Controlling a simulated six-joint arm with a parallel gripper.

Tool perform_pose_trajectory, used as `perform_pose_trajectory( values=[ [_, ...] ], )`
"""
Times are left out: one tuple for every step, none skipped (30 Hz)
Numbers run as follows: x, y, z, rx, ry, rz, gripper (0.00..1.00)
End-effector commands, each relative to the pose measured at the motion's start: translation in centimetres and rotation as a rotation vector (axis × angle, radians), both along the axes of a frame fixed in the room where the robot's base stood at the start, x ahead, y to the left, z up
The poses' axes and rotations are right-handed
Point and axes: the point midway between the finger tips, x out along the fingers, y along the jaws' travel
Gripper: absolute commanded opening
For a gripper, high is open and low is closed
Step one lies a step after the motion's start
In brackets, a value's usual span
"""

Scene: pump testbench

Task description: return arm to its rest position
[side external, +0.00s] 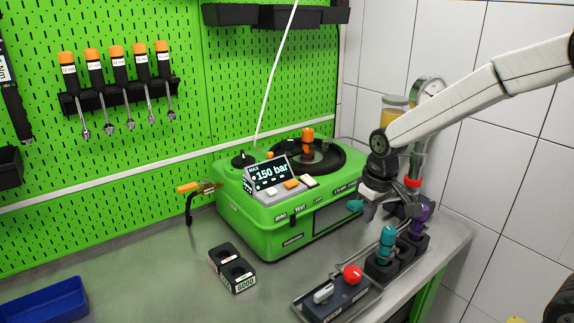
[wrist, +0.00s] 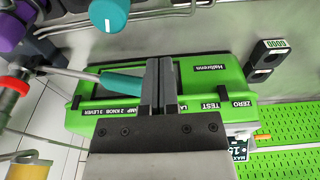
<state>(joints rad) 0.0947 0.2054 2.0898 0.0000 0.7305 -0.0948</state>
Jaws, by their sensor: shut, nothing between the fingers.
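My gripper (side external: 372,211) hangs at the right front of the green pump testbench (side external: 262,222), above the grey bench top. In the wrist view my gripper (wrist: 160,70) has its two dark fingers together, with nothing held between them. A lever with a teal handle (wrist: 108,84) lies just left of the fingers in that view. The handle (side external: 354,206) also shows in the side view, close to the gripper. I cannot tell whether the fingers touch it. My arm reaches in from the upper right.
A tray (side external: 327,308) with a red knob and a rack holding teal (side external: 387,240) and purple (side external: 420,215) parts stand at the right front. A black block marked GOOD (side external: 232,267) is at the centre, a blue bin (side external: 45,305) at the left. A gauge (side external: 430,88) stands behind my arm.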

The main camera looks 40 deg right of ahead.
Motion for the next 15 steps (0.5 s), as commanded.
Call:
perform_pose_trajectory(
  values=[
    [-1.2, 0.6, -0.5, 0.001, -0.009, 0.002, 0.0],
    [-1.7, 0.8, -0.8, 0.001, -0.018, 0.003, 0.0],
    [-2.6, 1.2, -1.3, 0.001, -0.027, 0.003, 0.0],
    [-3.2, 1.4, -1.6, 0.001, -0.034, 0.002, 0.0],
    [-3.8, 1.7, -1.9, 0.002, -0.041, 0.003, 0.0],
    [-4.7, 2.0, -2.3, 0.003, -0.05, 0.003, 0.0],
    [-5.3, 2.2, -2.6, 0.003, -0.058, 0.003, 0.0],
    [-5.9, 2.4, -2.9, 0.004, -0.065, 0.003, 0.0],
    [-6.7, 2.6, -3.2, 0.005, -0.073, 0.003, 0.0],
    [-7.2, 2.8, -3.5, 0.006, -0.079, 0.003, 0.0],
    [-7.7, 3.0, -3.7, 0.006, -0.085, 0.003, 0.0],
    [-8.4, 3.2, -4.0, 0.007, -0.093, 0.003, 0.0],
    [-8.8, 3.3, -4.2, 0.008, -0.096, 0.003, 0.0],
    [-9.2, 3.4, -4.3, 0.009, -0.101, 0.003, 0.0],
    [-9.6, 3.5, -4.5, 0.009, -0.105, 0.002, 0.0]
  ],
)
